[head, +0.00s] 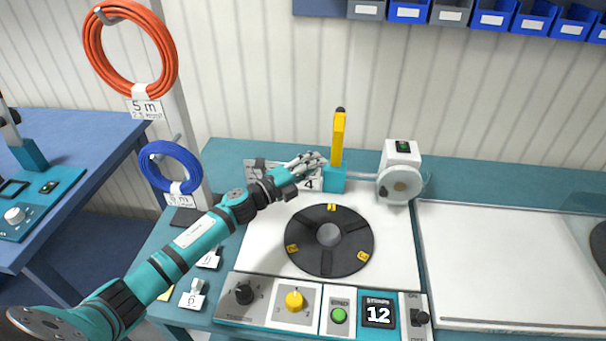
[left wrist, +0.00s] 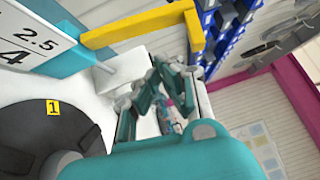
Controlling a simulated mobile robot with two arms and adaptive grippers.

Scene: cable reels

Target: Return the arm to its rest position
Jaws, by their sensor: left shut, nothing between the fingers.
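My left arm reaches in from the lower left in the head view. My left gripper (head: 316,160) is shut and empty, close to the teal block (head: 334,179) with the yellow lever (head: 338,138). I cannot tell whether it touches them. It also shows in the left wrist view (left wrist: 165,82), where the yellow lever (left wrist: 140,27) stands behind it and the dark turntable (left wrist: 45,140) lies to its left. In the head view the dark turntable (head: 303,254) with yellow number tags is below the gripper. My right gripper does not show.
A white motor-like unit (head: 400,180) stands right of the lever. A control panel (head: 270,299) with knobs, a green button and a display reading 12 is in front. Orange (head: 97,72) and blue (head: 150,180) cable coils hang at the left. The white surface (head: 500,260) at right is mostly clear.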

